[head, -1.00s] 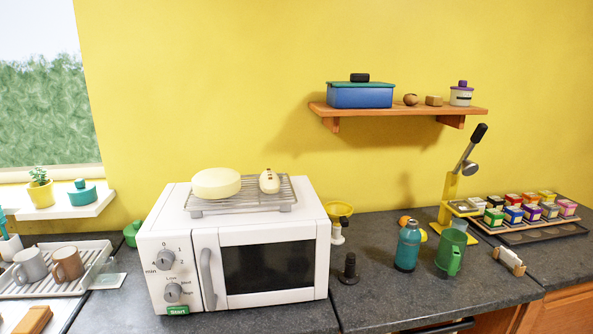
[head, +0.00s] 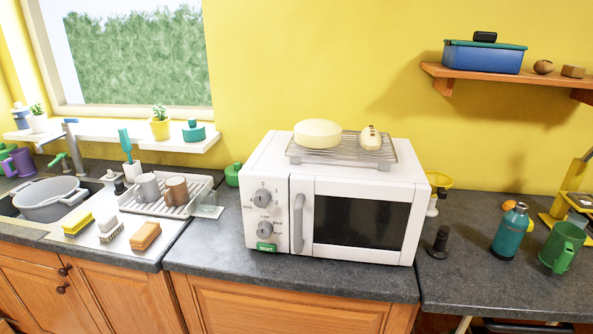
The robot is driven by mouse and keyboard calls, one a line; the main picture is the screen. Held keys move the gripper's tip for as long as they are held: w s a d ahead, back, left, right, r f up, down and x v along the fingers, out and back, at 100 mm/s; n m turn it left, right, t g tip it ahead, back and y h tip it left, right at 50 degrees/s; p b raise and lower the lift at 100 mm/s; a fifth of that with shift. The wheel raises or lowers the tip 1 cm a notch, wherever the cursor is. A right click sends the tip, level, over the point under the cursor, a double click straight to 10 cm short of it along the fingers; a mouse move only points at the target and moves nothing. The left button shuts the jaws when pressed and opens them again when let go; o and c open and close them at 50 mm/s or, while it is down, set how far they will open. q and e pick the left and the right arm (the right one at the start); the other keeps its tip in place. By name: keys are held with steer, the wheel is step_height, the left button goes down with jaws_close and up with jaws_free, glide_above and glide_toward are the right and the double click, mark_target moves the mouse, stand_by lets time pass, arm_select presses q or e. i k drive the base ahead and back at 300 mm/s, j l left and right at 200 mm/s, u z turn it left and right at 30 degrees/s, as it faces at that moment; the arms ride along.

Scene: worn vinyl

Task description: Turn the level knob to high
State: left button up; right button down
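A white microwave (head: 270,165) stands on the dark countertop in the middle of the head view. Its control panel is on the left of the door. The lower knob, the level knob (head: 266,228), is grey and has small labels around it; "Low" reads above it, and its pointer's exact setting is too small to tell. A similar upper knob (head: 262,199) has numbers around it. A green Start button (head: 266,247) sits below both. The grey door handle (head: 297,222) is right of the knobs, and the door is shut. Neither of my grippers shows.
A wire rack (head: 340,150) with a pale round thing and a small cream item lies on the microwave. A dish rack (head: 165,208) with two mugs stands left. A blue bottle (head: 511,231) and green mug (head: 562,247) stand right. The counter before the microwave is clear.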

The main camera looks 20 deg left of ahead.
mark_target(265, 228)
steer(key=k+l+u, duration=0.1)
steer(key=u, duration=0.6)
steer(key=k+j, duration=0.05)
